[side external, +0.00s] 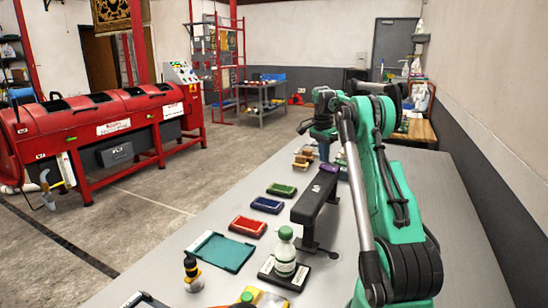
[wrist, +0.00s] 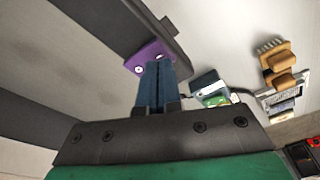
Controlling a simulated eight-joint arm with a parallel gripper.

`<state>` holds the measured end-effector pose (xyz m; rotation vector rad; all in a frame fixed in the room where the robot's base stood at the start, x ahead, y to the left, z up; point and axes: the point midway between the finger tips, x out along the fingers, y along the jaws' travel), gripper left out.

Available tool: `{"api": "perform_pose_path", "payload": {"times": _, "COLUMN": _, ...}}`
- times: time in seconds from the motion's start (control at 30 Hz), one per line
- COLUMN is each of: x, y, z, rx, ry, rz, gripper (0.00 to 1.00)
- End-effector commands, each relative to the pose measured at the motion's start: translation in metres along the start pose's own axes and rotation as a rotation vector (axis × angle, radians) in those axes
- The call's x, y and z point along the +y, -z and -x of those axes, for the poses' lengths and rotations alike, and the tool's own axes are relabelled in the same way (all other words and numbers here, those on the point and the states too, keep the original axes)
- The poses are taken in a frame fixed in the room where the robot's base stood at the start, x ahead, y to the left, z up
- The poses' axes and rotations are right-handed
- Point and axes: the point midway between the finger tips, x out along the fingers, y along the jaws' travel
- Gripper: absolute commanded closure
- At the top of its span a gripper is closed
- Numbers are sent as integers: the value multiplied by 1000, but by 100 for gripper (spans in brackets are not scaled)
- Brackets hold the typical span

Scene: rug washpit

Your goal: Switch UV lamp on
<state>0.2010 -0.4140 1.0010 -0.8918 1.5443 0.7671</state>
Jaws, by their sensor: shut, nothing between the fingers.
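The lamp is a long black bar on a stand (side external: 313,203) on the grey table, with a purple end piece (side external: 329,168) at its far end. In the wrist view the dark bar (wrist: 120,22) runs down to the purple piece (wrist: 148,55), which shows two small pale round spots. My gripper (wrist: 158,66) is shut and empty, its blue-grey fingertips over or against the lower edge of the purple piece; I cannot tell whether they touch. In the side view my gripper (side external: 324,152) points down at the lamp's far end. No glow shows.
Brushes (side external: 302,160) lie just beyond the lamp; they also show in the wrist view (wrist: 276,62). Green (side external: 281,190), blue (side external: 267,205) and red (side external: 247,227) pads lie left of it. A white bottle (side external: 285,252) stands in front. A red machine (side external: 100,130) stands across the floor.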

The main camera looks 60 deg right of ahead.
Motion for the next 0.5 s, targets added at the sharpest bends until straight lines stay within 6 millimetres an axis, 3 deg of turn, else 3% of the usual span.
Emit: {"api": "perform_pose_path", "payload": {"times": 0.5, "x": 0, "y": -1, "z": -8, "rx": 0, "ry": 0, "rz": 0, "gripper": 100}}
